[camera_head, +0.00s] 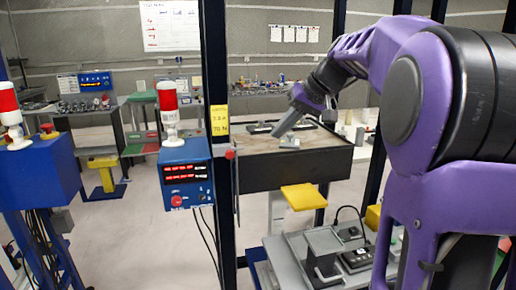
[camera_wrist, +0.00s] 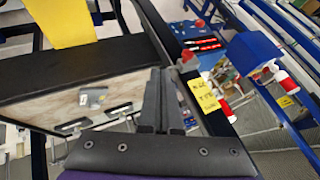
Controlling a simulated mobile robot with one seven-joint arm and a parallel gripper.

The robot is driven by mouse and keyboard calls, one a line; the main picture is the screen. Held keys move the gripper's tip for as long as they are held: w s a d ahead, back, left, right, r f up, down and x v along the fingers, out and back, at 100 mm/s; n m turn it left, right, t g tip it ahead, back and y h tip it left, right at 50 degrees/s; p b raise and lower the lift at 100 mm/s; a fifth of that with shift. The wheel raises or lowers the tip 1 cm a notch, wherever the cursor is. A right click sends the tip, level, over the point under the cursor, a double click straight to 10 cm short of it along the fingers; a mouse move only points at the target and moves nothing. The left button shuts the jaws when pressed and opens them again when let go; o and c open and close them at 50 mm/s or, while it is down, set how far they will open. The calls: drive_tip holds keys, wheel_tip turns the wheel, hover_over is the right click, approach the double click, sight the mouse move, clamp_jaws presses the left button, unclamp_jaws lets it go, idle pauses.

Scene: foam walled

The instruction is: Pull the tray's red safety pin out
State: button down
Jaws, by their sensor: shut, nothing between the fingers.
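My gripper (camera_head: 279,132) is shut and empty, its grey fingers angled down over the brown-topped, dark-edged tray or bench (camera_head: 262,174). In the wrist view the closed fingers (camera_wrist: 163,78) lie across that brown top (camera_wrist: 50,105). A red ball-shaped knob (camera_head: 230,153) stands by the tray's left end, at the top of a thin grey upright plate; it may be the safety pin. It also shows as a small red knob (camera_wrist: 187,56) to the right of the fingertips in the wrist view, apart from them. Its shaft is not clear.
A small grey block (camera_head: 289,142) lies on the brown top. A dark post (camera_head: 214,60) with a yellow label (camera_head: 219,120) rises beside the knob. A blue control box (camera_head: 187,178) with a red-white lamp stands left. A yellow pad (camera_head: 304,196) juts out in front.

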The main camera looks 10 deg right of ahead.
sight(228, 152)
drive_tip(key=w+a+f, duration=0.5)
drive_tip(key=a+f, duration=0.2)
drive_tip(key=a, duration=0.1)
drive_tip(key=shift+w+b, duration=0.25)
drive_tip(key=shift+b, duration=0.1)
drive_tip(key=shift+a, duration=2.2)
